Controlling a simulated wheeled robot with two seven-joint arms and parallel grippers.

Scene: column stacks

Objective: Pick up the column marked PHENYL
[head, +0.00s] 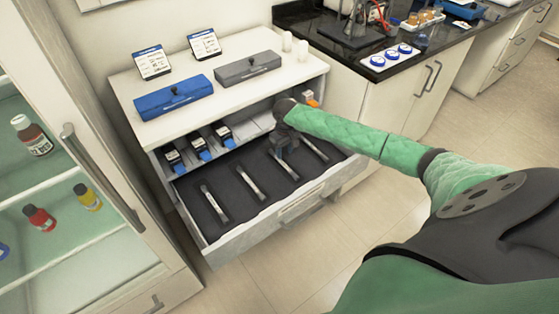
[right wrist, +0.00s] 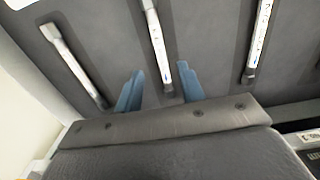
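Several slim metal columns lie in dark slots of an open drawer (head: 228,231), including a left one (head: 214,203), a second (head: 250,188), a third (head: 283,168) and a right one (head: 315,148). Their markings are too small to read, so I cannot tell which says PHENYL. My right gripper (head: 285,152) is above the third column and partly covers it. In the right wrist view its blue fingers (right wrist: 159,87) are spread and empty, with a middle column (right wrist: 158,45) appearing between them. Columns also show at left (right wrist: 74,64) and right (right wrist: 258,42). My left gripper is out of view.
A shelf with small dark modules (head: 222,134) sits behind the drawer. A blue case (head: 173,97) and a grey case (head: 247,68) lie on the white cabinet top. A glass-fronted cabinet (head: 92,190) with bottles stands at left. Floor is free in front.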

